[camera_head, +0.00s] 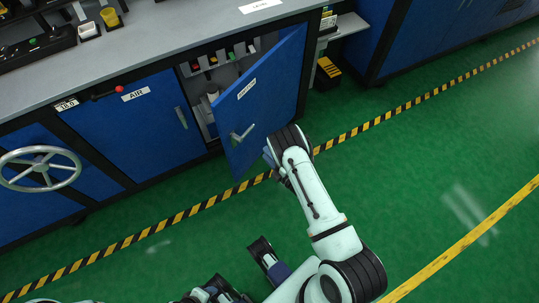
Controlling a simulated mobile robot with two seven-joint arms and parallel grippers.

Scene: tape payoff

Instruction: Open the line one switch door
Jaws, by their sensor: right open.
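The blue switch door (262,100) has a white label and stands ajar, swung out from the bench front, with its hinge side at the right. Its grey lever handle (242,133) is on the outer face near the free edge. My right gripper (268,156) is open beside the lower part of this door, to the right of and below the handle. My wrist hides much of it, and I cannot tell whether it touches the door. Dark parts of mine show at the bottom middle; I cannot make out the left gripper's jaws there.
Inside the cabinet, a shelf (222,73) holds several small coloured items. The closed AIR door (135,125) and a grey handwheel (40,168) are to the left. The grey worktop (150,45) runs above. The green floor (410,170) is clear beyond the striped tape.

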